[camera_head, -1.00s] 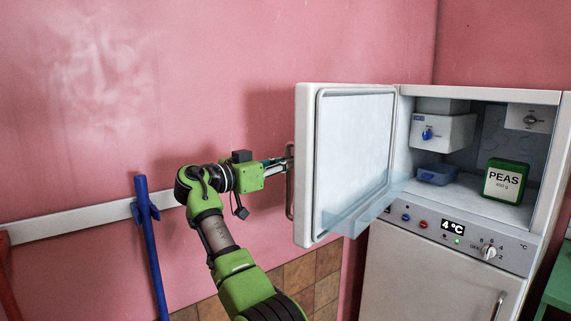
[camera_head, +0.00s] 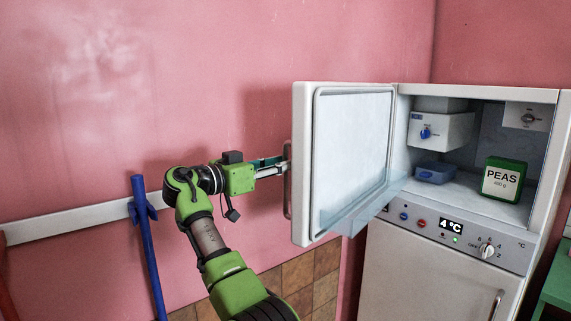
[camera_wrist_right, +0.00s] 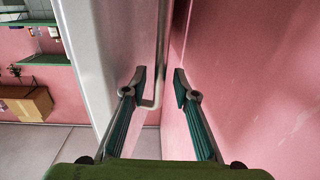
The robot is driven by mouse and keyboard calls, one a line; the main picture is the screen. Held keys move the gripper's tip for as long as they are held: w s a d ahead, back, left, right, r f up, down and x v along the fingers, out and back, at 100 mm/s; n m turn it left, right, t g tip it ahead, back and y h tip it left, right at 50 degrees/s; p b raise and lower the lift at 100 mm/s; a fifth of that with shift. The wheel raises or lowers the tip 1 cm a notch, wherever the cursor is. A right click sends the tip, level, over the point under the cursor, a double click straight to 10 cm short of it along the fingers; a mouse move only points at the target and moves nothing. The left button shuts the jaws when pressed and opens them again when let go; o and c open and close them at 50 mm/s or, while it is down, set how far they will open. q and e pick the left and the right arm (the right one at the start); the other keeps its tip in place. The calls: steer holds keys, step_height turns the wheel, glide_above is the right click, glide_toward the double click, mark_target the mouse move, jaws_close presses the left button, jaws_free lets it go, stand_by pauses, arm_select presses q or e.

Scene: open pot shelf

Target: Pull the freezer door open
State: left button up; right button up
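The white freezer door (camera_head: 352,150) stands wide open on the upper compartment, swung out to the left with its inner face toward me. Its grey bar handle (camera_head: 288,190) is on the outer side, near the free edge. My right gripper (camera_head: 284,164) reaches this handle from the left; its fingertips are partly hidden by the door edge. In the right wrist view, the gripper (camera_wrist_right: 160,84) has its fingers apart, with the handle (camera_wrist_right: 161,60) between them. A gap shows beside the bar, so the fingers do not clamp it. My left gripper is out of view.
The open compartment holds a green PEAS box (camera_head: 503,180) and a blue container (camera_head: 436,172). A clear door shelf (camera_head: 360,208) juts from the door's lower inside. The pink wall is close behind my arm. A blue post (camera_head: 150,250) stands at left.

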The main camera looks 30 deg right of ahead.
steer(key=s+a, duration=0.1)
steer(key=a, duration=0.9)
steer(key=shift+s, duration=0.2)
steer(key=shift+d, duration=0.1)
